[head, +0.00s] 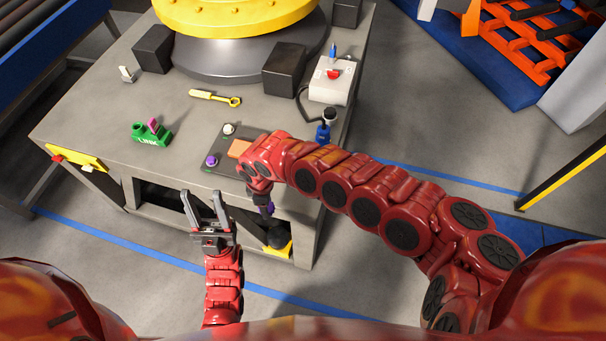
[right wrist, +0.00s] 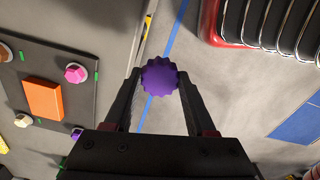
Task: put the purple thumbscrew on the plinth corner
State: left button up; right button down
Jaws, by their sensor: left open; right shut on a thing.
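The purple thumbscrew (right wrist: 160,76), a knurled round head, is pinched between the fingertips of my right gripper (right wrist: 158,88). In the head view a bit of the purple thumbscrew (head: 270,208) shows by my right gripper (head: 265,200), at the near edge of the grey plinth (head: 90,105). In the right wrist view, floor with a blue line lies behind the thumbscrew, and the dark plate (right wrist: 105,45) is to the left. The plinth's near right corner is partly hidden by my right arm. My left gripper (head: 208,205) is open and empty, in front of the plinth's near edge.
The dark plate on the plinth carries an orange square (right wrist: 43,99), a pink knob (right wrist: 76,73) and other small knobs. A green block (head: 150,134), a yellow wrench (head: 215,97), a white box with a red button (head: 331,80) and a yellow turntable (head: 235,15) share the top.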

jog(key=shift+s+a+f+n, duration=0.1)
jog(key=shift+s+a+n, duration=0.3)
jog(key=shift+s+a, duration=0.35)
jog(key=shift+d+f, duration=0.15)
jog(key=w+d+b, duration=0.2)
jog(key=shift+w+d+f, duration=0.2)
jog(key=shift+w+f, duration=0.1)
jog(key=shift+f, duration=0.1)
jog(key=w+d, duration=0.2)
jog(key=w+d+p, duration=0.1)
jog(key=w+d, duration=0.2)
jog(key=w+d+p, duration=0.1)
jog(key=w+d, duration=0.1)
jog(key=shift+w+d+f, duration=0.25)
jog(key=shift+w+d, duration=0.1)
jog(key=shift+w+d+f, duration=0.1)
jog(key=shift+w+d, duration=0.2)
jog(key=shift+w, duration=0.05)
notch_tip(320, 180, down, 3)
jog(key=shift+r, duration=0.15)
jog(key=shift+f, duration=0.35)
